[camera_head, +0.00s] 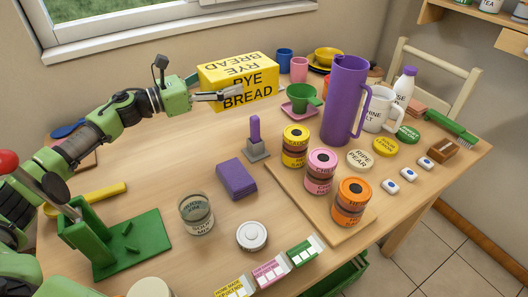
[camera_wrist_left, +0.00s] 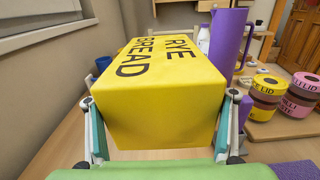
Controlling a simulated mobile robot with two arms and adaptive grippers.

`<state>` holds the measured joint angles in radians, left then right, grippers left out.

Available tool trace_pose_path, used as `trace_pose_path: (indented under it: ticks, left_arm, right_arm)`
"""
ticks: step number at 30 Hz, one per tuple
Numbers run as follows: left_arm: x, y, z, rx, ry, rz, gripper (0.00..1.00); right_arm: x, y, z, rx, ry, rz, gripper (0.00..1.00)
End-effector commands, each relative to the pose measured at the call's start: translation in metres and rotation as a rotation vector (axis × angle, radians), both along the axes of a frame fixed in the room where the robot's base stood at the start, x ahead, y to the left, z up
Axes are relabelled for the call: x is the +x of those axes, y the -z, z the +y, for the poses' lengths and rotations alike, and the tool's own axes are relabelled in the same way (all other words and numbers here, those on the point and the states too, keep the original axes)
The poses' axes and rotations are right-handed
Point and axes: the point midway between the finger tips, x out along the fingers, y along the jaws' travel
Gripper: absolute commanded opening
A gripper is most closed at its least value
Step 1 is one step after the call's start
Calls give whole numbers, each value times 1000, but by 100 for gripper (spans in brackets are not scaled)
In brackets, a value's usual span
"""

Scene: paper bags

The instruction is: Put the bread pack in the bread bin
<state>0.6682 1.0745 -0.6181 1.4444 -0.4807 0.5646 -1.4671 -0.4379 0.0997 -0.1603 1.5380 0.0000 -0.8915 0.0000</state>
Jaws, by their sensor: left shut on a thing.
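The bread pack (camera_head: 240,80) is a yellow box with black "RYE BREAD" lettering, at the back of the table in the head view. My left gripper (camera_head: 226,95) is shut on it, with fingers along its sides. In the left wrist view the bread pack (camera_wrist_left: 165,85) fills the middle, between the two fingers of my left gripper (camera_wrist_left: 160,108). It seems to be held above the tabletop, but its underside is hidden. I cannot make out a marked bread bin. My right gripper is not in view.
A tall purple jug (camera_head: 344,100), a green cup (camera_head: 304,98) and blue mug (camera_head: 285,61) stand right of the pack. Several stacked tins stand on a board (camera_head: 330,232). A green crate (camera_head: 341,280) shows below the front edge. The table's left middle (camera_head: 165,165) is clear.

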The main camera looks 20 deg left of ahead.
Motion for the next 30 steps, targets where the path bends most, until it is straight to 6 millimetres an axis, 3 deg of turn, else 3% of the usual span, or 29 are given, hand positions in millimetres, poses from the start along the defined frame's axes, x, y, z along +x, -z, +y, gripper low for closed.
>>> trace_pose_path:
  ticks: [5, 12, 20, 25, 30]
  left_arm:
    - [0, 16, 0, -1, 0, -1, 43]
    - [0, 58, 0, -5, -1, 0, 43]
    - [0, 79, 0, -3, 0, -1, 43]
    - [0, 104, 0, -4, -1, 0, 43]
    - [0, 107, 0, -2, 0, -2, 43]
  right_arm:
    - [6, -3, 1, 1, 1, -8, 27]
    - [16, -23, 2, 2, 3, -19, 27]
    - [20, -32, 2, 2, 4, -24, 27]
    - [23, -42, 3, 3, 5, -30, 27]
    - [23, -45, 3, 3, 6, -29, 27]
